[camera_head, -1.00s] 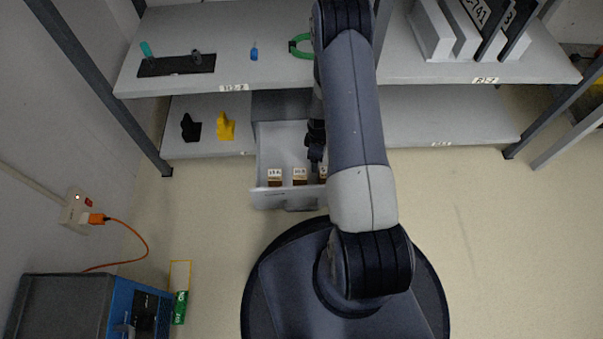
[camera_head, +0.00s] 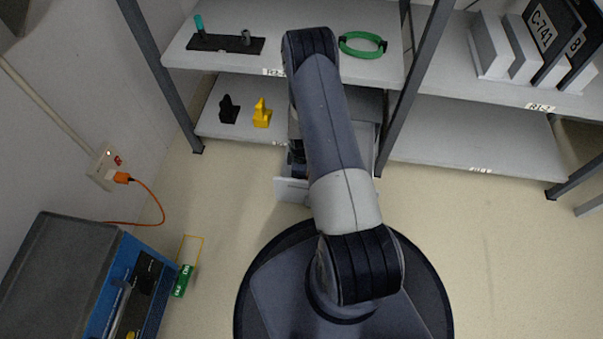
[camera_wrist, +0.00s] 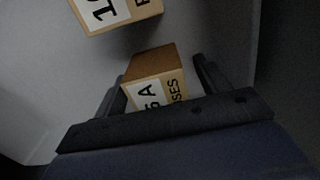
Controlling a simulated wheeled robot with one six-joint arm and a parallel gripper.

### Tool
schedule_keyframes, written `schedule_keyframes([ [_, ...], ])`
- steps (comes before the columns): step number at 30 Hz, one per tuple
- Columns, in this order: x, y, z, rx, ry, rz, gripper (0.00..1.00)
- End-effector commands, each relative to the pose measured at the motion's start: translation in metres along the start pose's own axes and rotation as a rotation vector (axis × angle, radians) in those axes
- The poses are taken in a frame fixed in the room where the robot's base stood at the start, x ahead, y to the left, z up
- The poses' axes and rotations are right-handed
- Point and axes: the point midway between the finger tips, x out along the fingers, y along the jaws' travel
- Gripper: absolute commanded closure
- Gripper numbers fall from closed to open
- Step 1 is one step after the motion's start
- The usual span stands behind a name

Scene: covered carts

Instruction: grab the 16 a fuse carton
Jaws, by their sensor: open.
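A small tan carton (camera_wrist: 150,66) with a white label sits between the two fingers of my open gripper (camera_wrist: 160,72) in the wrist view. Its label reads "6 A" and "SES"; its lower edge is hidden behind the gripper's dark body, so any first digit cannot be read. I cannot tell whether the fingers touch it. A second carton (camera_wrist: 118,12) lies ahead, cut off by the top edge, its label beginning with "1". Both are in a pale drawer (camera_wrist: 45,60). In the head view my arm hides most of the drawer (camera_head: 290,189) and its cartons.
The shelf above holds a green ring (camera_head: 362,45) and a dark tool tray (camera_head: 215,44). Black (camera_head: 229,110) and yellow (camera_head: 262,114) items stand left of the drawer. A blue machine (camera_head: 118,280) stands at lower left. Floor at right is clear.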

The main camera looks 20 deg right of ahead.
Motion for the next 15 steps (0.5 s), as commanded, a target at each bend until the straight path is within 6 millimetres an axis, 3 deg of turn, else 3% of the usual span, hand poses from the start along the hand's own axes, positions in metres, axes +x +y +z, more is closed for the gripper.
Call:
schedule_keyframes([
  [15,-0.0003,-0.0003,0.0001,0.000,0.000,0.000,0.70],
])
